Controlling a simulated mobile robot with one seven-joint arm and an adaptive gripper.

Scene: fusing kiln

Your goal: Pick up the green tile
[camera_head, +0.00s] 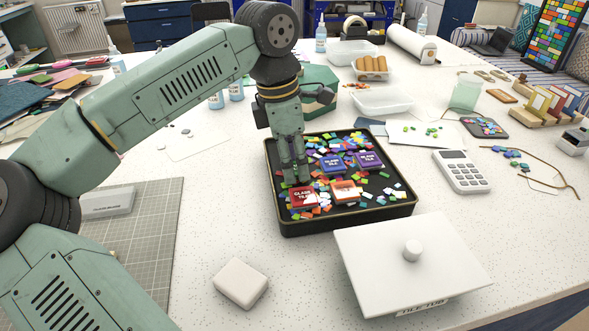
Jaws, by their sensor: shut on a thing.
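My gripper (296,178) points down into the left part of a black tray (347,222). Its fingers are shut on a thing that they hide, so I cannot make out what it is. I cannot pick out a whole green tile in the tray. A red tile (304,198) lies just in front of the fingertips; I cannot tell whether they touch it. An orange tile (346,191), a blue tile (333,164) and a purple tile (369,161) lie to the right, on loose coloured glass chips.
A white lid with a knob (411,251) lies in front of the tray, and a white block (241,283) is at front left. A calculator (462,171) is at right. A green box (320,88) and clear containers (382,101) stand behind. A cutting mat (150,230) lies at left.

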